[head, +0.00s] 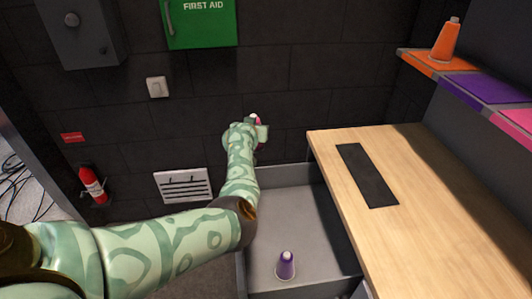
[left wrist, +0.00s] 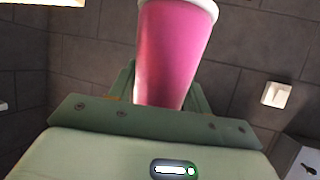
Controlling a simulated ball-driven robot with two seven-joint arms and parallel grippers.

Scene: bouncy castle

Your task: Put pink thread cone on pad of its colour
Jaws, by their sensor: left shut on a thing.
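The pink thread cone (left wrist: 172,50) is held in my left gripper (left wrist: 165,90) in the left wrist view, its pale rim towards the top of the picture. In the head view my left gripper (head: 259,131) is raised near the dark wall, above the grey bin, and mostly hides the pink cone (head: 257,121). The pink pad (head: 518,119) is on the shelf at the right edge of the head view, far from the gripper and partly cut off. My right gripper is in neither view.
An orange cone (head: 445,42) stands on the orange pad (head: 418,61); the purple pad (head: 484,87) is bare. A purple cone (head: 285,265) stands in the grey bin (head: 290,207). A wooden worktop (head: 440,190) with a black strip (head: 367,176) lies between bin and shelf.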

